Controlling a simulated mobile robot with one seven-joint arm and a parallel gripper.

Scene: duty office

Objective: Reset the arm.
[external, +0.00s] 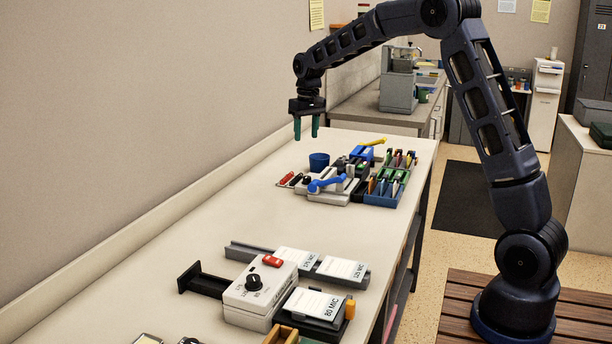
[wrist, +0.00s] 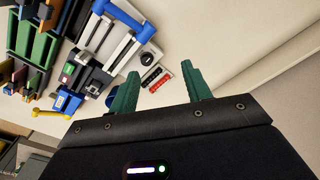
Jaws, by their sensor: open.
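My gripper (external: 306,128) hangs from my arm above the far part of the long bench, with its green fingers pointing down. The fingers are apart and nothing is between them. In the wrist view, the two green fingertips (wrist: 160,82) stand apart over bare bench top, near small red and black pieces (wrist: 158,78). My arm arches from its base at the right over the bench.
The bench (external: 160,270) holds a blue cup (external: 319,161), a device with a blue lever (external: 326,184), and a green rack (external: 384,187). Nearer stand a white box with a knob (external: 260,288) and labelled packs (external: 342,269). The wall runs along the left.

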